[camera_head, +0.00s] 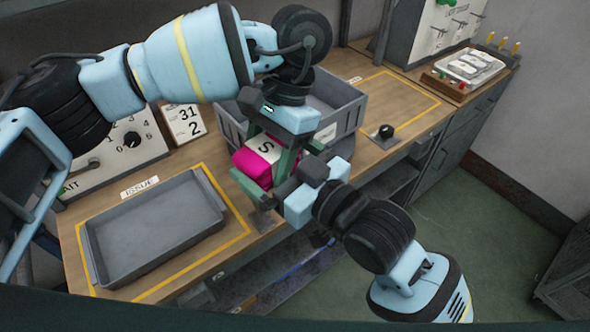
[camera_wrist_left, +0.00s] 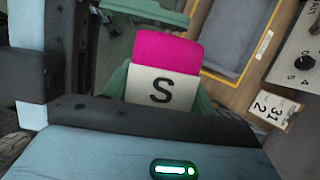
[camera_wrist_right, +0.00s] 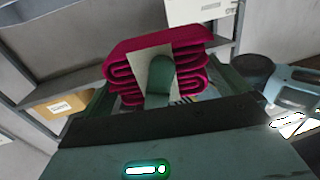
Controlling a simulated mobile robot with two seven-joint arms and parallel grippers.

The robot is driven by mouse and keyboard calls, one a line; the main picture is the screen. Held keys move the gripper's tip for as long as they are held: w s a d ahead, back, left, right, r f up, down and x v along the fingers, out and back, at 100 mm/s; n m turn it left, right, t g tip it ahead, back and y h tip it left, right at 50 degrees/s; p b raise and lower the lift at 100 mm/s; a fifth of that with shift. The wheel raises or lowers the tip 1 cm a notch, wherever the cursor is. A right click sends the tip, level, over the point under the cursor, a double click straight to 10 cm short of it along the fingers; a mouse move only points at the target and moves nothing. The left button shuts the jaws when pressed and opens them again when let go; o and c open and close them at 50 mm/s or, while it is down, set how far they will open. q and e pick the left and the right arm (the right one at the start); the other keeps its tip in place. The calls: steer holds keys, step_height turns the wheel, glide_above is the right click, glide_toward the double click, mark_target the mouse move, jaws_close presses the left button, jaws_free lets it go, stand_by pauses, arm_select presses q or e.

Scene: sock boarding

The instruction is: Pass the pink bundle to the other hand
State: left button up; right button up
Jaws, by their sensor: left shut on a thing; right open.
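The pink bundle (camera_head: 251,167) is a folded stack with a white S label. It is held above the front edge of the bench. My left gripper (camera_head: 265,162), on the arm from the left, is shut on the bundle; it also shows in the left wrist view (camera_wrist_left: 165,85), with a green finger on each side. My right gripper (camera_head: 274,166), coming from the lower right, is open at the bundle. In the right wrist view the bundle's folds (camera_wrist_right: 120,72) lie between its spread fingers, with a left finger across the pale band. Whether the right fingers touch is unclear.
An empty grey tray (camera_head: 155,232) marked ISSUE stands inside a yellow outline at the left. A grey crate (camera_head: 352,112) stands behind the grippers. A black knob (camera_head: 386,131) and a tray of pale items (camera_head: 470,65) are to the right. A calendar (camera_head: 185,122) is at the back.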

steer(key=shift+x, duration=0.85)
steer(key=c, duration=0.7)
arm_select(q)
steer(key=o, duration=1.1)
arm_select(e)
steer(key=shift+c, duration=0.2)
arm_select(q)
steer(key=v, duration=1.2)
